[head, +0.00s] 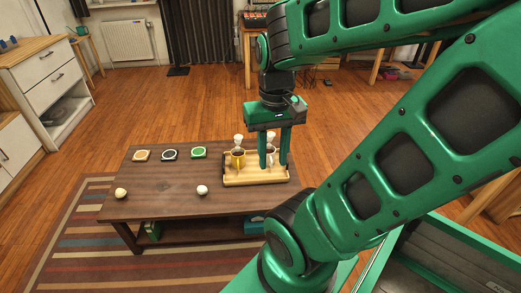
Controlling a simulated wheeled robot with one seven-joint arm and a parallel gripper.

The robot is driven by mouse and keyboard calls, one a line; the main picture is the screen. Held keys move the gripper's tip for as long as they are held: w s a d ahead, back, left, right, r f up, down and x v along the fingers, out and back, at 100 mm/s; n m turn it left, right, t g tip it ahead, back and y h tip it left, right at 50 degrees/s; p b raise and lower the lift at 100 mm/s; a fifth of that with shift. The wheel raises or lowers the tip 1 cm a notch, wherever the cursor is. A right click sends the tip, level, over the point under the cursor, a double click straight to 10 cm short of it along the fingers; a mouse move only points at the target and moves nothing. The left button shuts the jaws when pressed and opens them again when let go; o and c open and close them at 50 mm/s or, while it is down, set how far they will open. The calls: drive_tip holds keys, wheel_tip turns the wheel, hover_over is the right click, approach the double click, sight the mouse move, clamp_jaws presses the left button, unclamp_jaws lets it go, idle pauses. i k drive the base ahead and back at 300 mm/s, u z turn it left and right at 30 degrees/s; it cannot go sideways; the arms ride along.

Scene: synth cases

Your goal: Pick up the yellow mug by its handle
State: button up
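The yellow mug (238,161) stands upright on a light wooden tray (240,182) on the low table. Its dark opening faces up, and its handle is too small to make out clearly. My green gripper (274,166) points down over the tray, just right of the yellow mug. Its two fingers are apart, with a clear gap between them. A white mug-like thing (271,149) shows in that gap, partly hidden by the fingers. I cannot tell whether it lies between the fingers or behind them.
The dark wooden table (165,203) also bears an orange-brown coaster (141,155), a dark coaster (169,155), a green coaster (198,152) and two pale round things (121,193) (202,190). A pale figure-like thing (238,141) stands behind the yellow mug. The table's left half is mostly clear.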

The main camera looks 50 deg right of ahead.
sight(239, 158)
drive_tip(key=z, duration=0.55)
drive_tip(key=i, duration=1)
drive_tip(key=z, duration=0.45)
